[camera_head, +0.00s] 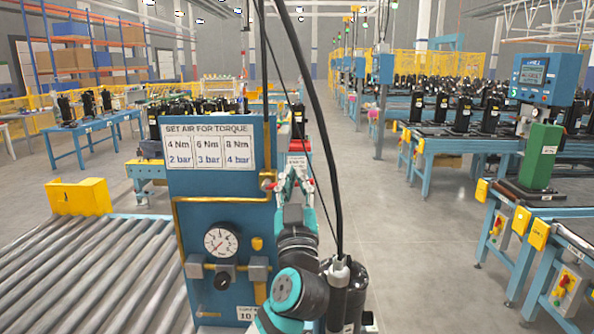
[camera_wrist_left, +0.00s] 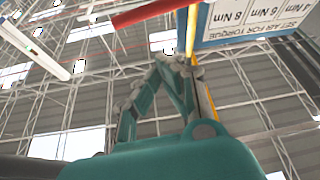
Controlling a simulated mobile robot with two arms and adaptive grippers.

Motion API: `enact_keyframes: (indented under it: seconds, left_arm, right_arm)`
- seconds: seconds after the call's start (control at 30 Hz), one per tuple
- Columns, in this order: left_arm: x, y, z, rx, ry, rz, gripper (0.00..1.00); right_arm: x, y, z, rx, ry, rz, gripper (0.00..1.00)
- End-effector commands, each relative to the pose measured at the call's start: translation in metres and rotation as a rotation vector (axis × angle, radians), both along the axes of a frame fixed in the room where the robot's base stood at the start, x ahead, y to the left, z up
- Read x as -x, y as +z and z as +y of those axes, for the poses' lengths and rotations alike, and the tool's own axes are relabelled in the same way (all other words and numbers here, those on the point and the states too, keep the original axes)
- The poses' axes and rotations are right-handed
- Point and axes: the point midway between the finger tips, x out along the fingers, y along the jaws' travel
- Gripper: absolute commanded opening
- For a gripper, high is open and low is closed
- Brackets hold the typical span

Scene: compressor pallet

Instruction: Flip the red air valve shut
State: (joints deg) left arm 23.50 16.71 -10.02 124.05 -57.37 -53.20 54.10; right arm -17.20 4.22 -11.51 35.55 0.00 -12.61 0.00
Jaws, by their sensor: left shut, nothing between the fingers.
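The red lever of the air valve (camera_wrist_left: 150,13) crosses the top of the left wrist view, sticking out sideways beside the yellow pipe (camera_wrist_left: 191,32). In the head view the brass valve body (camera_head: 267,181) sits at the right edge of the blue panel (camera_head: 215,190); the lever is mostly masked there, with only small red bits around my gripper. My left gripper (camera_head: 294,177) is shut and empty, just right of the valve. Its fingertips (camera_wrist_left: 178,68) appear below the lever in the wrist view; I cannot tell whether they touch it. My right gripper is out of view.
The panel carries a torque chart (camera_head: 208,152), a pressure gauge (camera_head: 221,240) and a black knob (camera_head: 224,279). A roller conveyor (camera_head: 90,270) lies at left. A black compressor (camera_head: 346,290) and hanging black hoses (camera_head: 322,120) are close by my arm. Open floor (camera_head: 410,240) lies to the right.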

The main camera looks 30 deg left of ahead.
Motion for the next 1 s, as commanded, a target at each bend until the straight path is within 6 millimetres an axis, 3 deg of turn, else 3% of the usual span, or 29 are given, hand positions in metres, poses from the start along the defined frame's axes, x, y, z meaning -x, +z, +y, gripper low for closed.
enact_keyframes:
  seconds: [0.03,0.27,0.4,0.53,1.0]
  left_arm:
    - [-0.009,0.013,0.007,-0.004,0.004,0.001,0.00]
    - [-0.044,0.035,0.033,-0.002,0.003,0.002,0.00]
    - [-0.045,0.010,0.029,-0.002,-0.001,0.010,0.00]
    - [-0.043,-0.004,0.026,0.001,0.001,0.008,0.00]
    - [-0.042,-0.012,0.024,0.001,0.000,0.004,0.00]
  right_arm:
    - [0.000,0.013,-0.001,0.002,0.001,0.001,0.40]
    - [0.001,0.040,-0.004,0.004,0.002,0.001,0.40]
    - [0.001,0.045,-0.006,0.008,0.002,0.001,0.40]
    - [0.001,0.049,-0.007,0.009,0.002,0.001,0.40]
    - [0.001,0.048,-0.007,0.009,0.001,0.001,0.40]
